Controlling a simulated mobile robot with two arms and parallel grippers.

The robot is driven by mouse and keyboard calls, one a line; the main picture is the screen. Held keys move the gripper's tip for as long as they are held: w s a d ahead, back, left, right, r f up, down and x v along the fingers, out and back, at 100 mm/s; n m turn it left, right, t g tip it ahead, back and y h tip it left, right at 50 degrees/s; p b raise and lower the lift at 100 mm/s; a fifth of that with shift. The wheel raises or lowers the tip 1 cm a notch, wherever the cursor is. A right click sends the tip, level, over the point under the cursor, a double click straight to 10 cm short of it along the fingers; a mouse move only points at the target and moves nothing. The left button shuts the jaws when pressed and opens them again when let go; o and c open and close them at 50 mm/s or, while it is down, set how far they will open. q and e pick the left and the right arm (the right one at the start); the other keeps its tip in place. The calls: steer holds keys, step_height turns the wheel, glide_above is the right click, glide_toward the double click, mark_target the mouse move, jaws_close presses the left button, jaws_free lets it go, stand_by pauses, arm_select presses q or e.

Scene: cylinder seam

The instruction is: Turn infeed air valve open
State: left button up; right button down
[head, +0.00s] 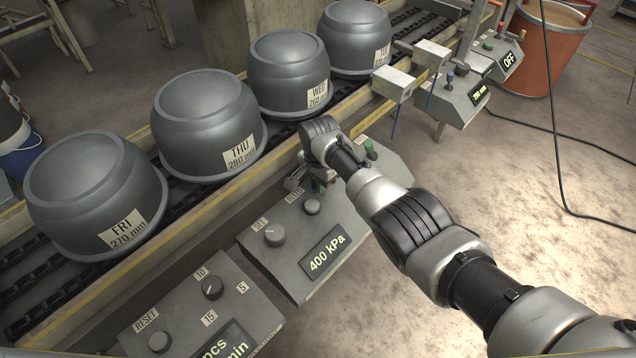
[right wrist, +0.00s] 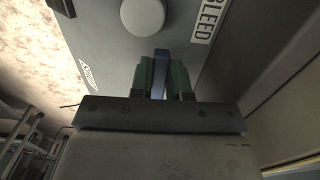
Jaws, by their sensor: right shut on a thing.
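My right gripper (head: 318,184) reaches down to the far end of the grey control box (head: 262,262), the one whose display (head: 324,252) reads 400 kPa. In the right wrist view its two green fingers (right wrist: 162,78) are shut on a narrow blue handle (right wrist: 161,58), which I take to be the air valve's lever. The handle's base and turn angle are mostly hidden. A round grey knob (right wrist: 142,16) and a BLEED label (right wrist: 208,20) are close by in that view. My left gripper is not in view.
Large grey drums (head: 212,120) with day labels stand on the conveyor (head: 185,205) behind the boxes. Another box with dials (head: 205,315) is at the front left. An orange bin (head: 545,45) and a black cable (head: 556,130) are at the right, over mostly clear floor.

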steer(key=shift+w+r, duration=0.1)
steer(key=shift+r, duration=0.05)
stand_by(0.3)
steer(key=c, duration=1.1)
jaws_free()
steer(key=shift+r, duration=0.25)
steer(key=shift+r+p, duration=1.35)
steer(key=shift+r, duration=3.7)
